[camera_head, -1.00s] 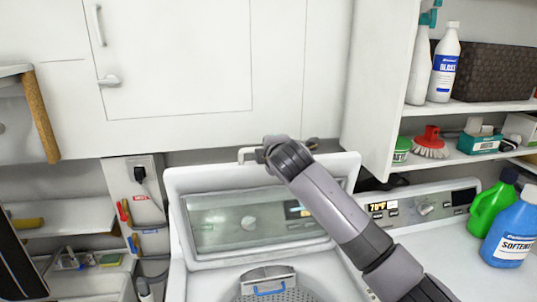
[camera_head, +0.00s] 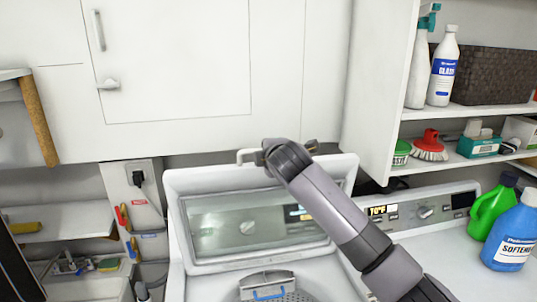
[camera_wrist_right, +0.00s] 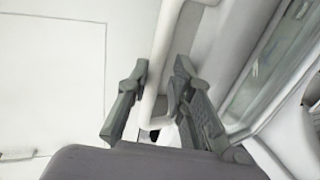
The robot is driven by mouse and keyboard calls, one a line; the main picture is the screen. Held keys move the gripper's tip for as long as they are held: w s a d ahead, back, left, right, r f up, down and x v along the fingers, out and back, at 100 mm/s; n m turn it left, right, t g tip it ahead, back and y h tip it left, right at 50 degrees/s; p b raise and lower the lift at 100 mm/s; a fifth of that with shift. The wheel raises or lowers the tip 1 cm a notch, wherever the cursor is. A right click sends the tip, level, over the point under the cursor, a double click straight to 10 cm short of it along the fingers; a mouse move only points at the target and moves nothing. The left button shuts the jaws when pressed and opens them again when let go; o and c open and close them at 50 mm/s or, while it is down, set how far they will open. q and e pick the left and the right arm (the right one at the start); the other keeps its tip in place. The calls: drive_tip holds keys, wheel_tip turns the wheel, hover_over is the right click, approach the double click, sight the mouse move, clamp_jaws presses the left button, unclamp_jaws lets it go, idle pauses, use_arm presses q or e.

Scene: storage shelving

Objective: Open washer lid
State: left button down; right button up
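The white washer lid (camera_head: 268,177) stands raised and tilted back in the head view, its glass window facing me. Below it the drum opening is exposed, with a metal drum rim partly in view. A white handle (camera_head: 245,155) juts from the lid's top edge. My right gripper (camera_head: 285,148) is at that edge, partly hidden by its own wrist. In the right wrist view its two grey fingers (camera_wrist_right: 160,68) stand apart on either side of the white handle bar (camera_wrist_right: 162,40). Small gaps show between bar and fingertips. My left gripper is not in view.
White cabinet doors (camera_head: 175,65) are close behind the lid. The control panel (camera_head: 425,210) is right of the lid. Green (camera_head: 492,212) and blue (camera_head: 513,235) bottles stand on the right. Stocked shelves (camera_head: 465,110) are at upper right, lower shelves (camera_head: 60,220) at left.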

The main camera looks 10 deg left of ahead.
drive_tip(key=v, duration=1.2)
drive_tip(key=shift+f, duration=0.1)
